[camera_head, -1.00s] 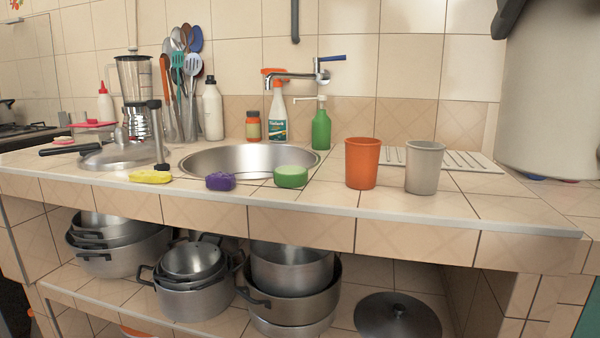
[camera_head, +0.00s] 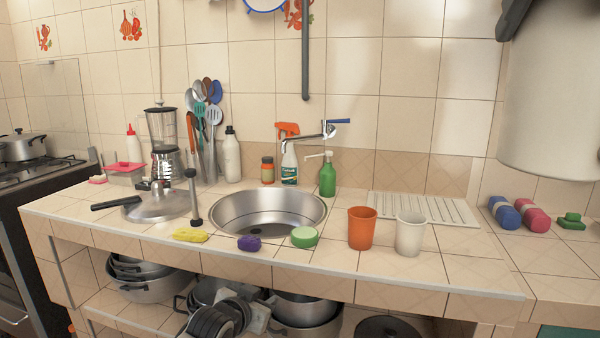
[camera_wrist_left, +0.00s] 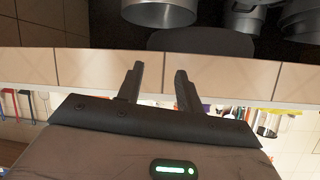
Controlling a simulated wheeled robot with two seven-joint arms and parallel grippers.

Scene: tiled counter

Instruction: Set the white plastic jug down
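A large white jug (camera_head: 548,100) fills the upper right of the head view, close to the camera. Its base is clear of the counter, and its top is cut off by the frame. A dark part of my right gripper (camera_head: 511,18) shows at the jug's upper left edge; its fingertips are mostly hidden or out of frame. My left gripper (camera_wrist_left: 156,72) shows in the left wrist view with its two fingers apart and nothing between them. In the head view, my left arm's dark end is low, in front of the shelf.
The tiled counter (camera_head: 460,262) has bare room at the front right. Blue and pink rolls (camera_head: 533,214) lie below the jug. An orange cup (camera_head: 362,228), a pale cup (camera_head: 410,235) and a drainboard (camera_head: 425,207) stand left of it. The sink (camera_head: 268,212) is further left.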

